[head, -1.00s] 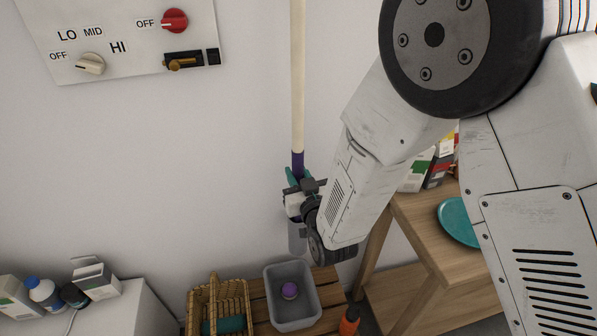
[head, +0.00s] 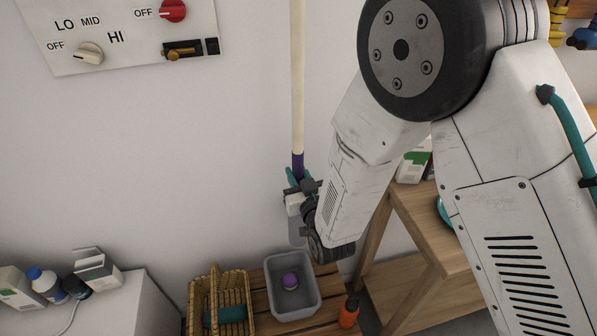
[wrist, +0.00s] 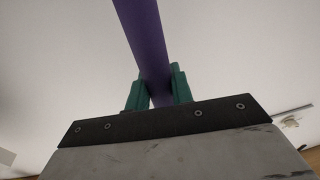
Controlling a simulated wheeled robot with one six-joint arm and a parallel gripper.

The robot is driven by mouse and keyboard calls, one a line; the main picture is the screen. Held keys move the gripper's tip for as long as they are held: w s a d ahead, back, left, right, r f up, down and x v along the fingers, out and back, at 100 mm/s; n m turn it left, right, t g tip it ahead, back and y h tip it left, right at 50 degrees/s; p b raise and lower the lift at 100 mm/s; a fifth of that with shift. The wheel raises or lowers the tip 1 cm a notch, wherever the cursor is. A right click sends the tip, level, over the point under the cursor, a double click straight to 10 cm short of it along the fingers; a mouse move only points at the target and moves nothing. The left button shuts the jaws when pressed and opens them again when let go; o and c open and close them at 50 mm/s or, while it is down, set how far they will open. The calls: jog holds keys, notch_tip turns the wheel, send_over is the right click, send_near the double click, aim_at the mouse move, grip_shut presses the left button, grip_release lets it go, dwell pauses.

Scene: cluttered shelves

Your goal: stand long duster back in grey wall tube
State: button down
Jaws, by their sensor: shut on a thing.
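The long duster's cream pole (head: 298,80) rises upright along the wall and out of the top of the head view. Its purple grip (head: 298,164) also shows in the wrist view (wrist: 143,35), running between my fingers. My gripper (head: 297,178) is shut on this purple part, with teal fingers on both sides of it in the wrist view (wrist: 161,84). The grey wall tube (head: 297,231) shows in part just below my gripper. My gripper and wrist hide its mouth and the duster's lower end, so I cannot tell whether that end is inside.
A grey bin (head: 292,302) with a purple-topped item and a wicker basket (head: 221,308) stand on a slatted wooden surface below. An orange bottle (head: 349,311) is beside the bin. A wooden table (head: 425,232) stands right, a white cabinet (head: 120,305) left. A switch panel (head: 130,30) is upper left.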

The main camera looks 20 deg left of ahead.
jog(key=shift+f, duration=0.5)
jog(key=c, duration=1.1)
grip_release()
jog(key=shift+c, duration=0.2)
jog(key=shift+f, duration=0.1)
